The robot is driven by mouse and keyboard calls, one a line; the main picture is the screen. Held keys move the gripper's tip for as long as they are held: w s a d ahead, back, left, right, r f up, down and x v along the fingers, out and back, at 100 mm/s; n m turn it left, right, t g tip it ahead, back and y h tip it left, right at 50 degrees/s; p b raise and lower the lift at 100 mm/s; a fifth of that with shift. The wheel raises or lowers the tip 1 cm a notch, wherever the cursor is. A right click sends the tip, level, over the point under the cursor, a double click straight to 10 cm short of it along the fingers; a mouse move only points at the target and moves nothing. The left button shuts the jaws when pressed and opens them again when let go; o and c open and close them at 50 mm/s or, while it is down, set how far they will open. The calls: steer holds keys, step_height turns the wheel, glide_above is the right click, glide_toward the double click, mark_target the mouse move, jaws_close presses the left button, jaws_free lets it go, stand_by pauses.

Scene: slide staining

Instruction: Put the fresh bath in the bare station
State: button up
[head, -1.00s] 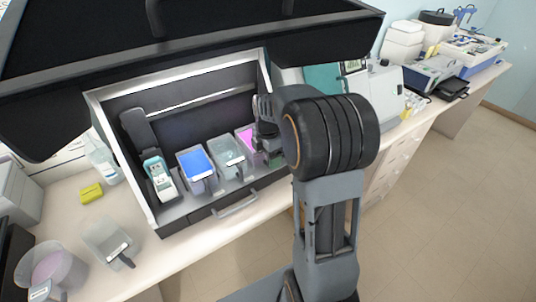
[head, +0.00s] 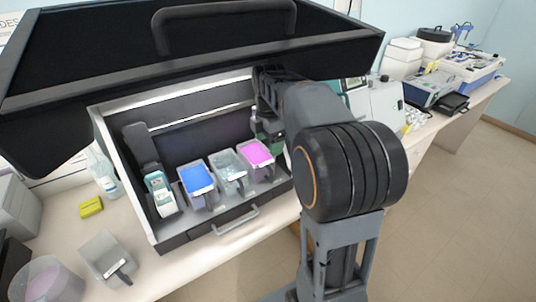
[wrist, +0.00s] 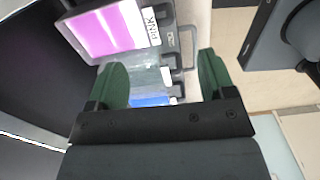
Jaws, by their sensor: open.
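A pink bath (head: 257,154) with a white label sits in the open stainer (head: 118,150), rightmost in the row. Left of it are a clear bath (head: 228,166) and a blue bath (head: 196,180). A tall dark holder with a teal and white front (head: 158,188) stands leftmost. No bare station is plainly visible. A clear tub (head: 106,256) with a label and dark handle stands on the bench outside. My gripper (wrist: 160,65) is open and empty, its green fingers apart. The pink bath (wrist: 108,30) lies beyond them in the wrist view. The arm partly hides the gripper in the head view.
A raised black lid (head: 200,45) overhangs the stainer. A beaker of pink liquid (head: 45,282), a yellow block (head: 91,206) and a wash bottle (head: 104,172) are on the bench at left. Other equipment (head: 440,80) fills the right bench.

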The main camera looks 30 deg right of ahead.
steer(key=s+a+f+m+t, duration=0.2)
steer(key=s+a+m, duration=0.2)
steer(key=s+m, duration=0.4)
steer(key=s+a+f+m+t, duration=0.2)
steer(key=s+a+m, duration=0.3)
steer(key=m, duration=0.5)
steer(key=shift+s+f+m, duration=0.25)
steer(key=shift+s+m, duration=0.15)
steer(key=shift+s, duration=1)
steer(key=shift+c, duration=0.2)
